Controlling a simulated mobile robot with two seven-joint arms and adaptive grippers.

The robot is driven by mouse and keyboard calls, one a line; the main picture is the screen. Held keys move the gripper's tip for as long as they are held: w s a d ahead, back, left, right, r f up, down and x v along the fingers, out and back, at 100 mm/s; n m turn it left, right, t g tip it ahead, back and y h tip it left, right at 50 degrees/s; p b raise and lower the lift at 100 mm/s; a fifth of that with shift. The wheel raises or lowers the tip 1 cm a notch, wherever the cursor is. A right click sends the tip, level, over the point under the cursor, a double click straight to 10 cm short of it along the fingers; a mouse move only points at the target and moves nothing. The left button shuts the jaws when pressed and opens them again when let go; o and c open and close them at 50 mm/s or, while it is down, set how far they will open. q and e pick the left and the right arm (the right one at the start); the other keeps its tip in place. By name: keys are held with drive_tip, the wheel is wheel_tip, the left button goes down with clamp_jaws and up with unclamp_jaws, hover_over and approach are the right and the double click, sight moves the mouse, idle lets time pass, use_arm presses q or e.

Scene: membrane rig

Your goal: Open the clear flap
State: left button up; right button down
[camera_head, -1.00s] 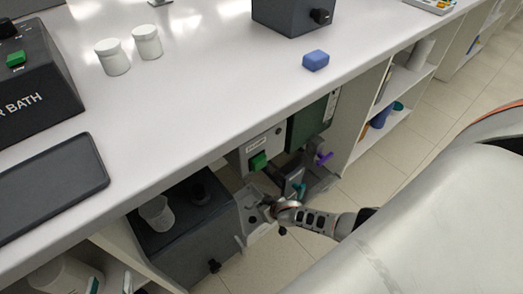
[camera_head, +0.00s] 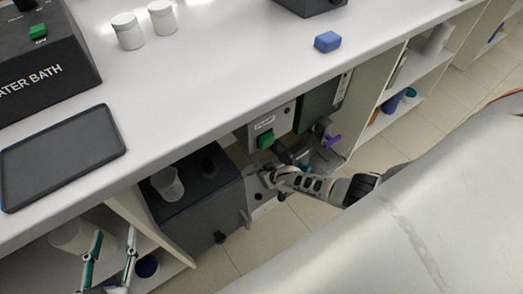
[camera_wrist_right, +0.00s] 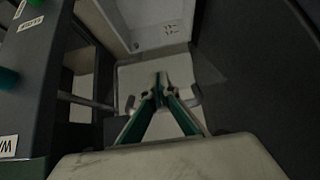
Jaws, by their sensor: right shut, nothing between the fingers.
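The rig is a grey-white unit with a green switch (camera_head: 265,139), under the bench. My right gripper (camera_head: 267,176) is low in front of it, beside a dark box (camera_head: 196,205); its fingertips are hard to make out there. In the right wrist view the right gripper (camera_wrist_right: 160,88) is shut and empty, its teal fingers meeting in front of a pale panel (camera_wrist_right: 140,75). A greyish, see-through-looking area lies right of the panel; I cannot tell whether it is the clear flap, or whether the tips touch anything. My left gripper (camera_head: 108,250) is open and empty at the lower left.
The white bench top (camera_head: 220,90) overhangs the rig. Shelves flank the space, with open floor in front.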

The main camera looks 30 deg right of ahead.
sight(255, 168)
drive_tip(key=shift+w+a+r, duration=0.1)
drive_tip(key=shift+w+r, duration=0.45)
drive_tip(key=shift+w, duration=0.35)
drive_tip(key=shift+w+r, duration=0.5)
drive_tip(key=shift+w, duration=0.35)
drive_tip(key=shift+w+a+r, duration=0.1)
drive_tip(key=shift+w+r, duration=0.4)
drive_tip(key=shift+w, duration=0.35)
drive_tip(key=shift+w+b, duration=0.7)
drive_tip(key=shift+w, duration=0.45)
use_arm(q)
drive_tip(key=f, duration=0.3)
drive_tip(key=shift+s+f+g, duration=0.25)
drive_tip(key=shift+s+g, duration=0.05)
drive_tip(key=shift+s, duration=0.1)
use_arm(e)
drive_tip(key=shift+w+a+r, duration=0.1)
drive_tip(key=shift+w+r, duration=0.15)
drive_tip(key=shift+w, duration=0.35)
use_arm(q)
drive_tip(key=shift+r, duration=0.1)
use_arm(e)
drive_tip(key=shift+s, duration=0.1)
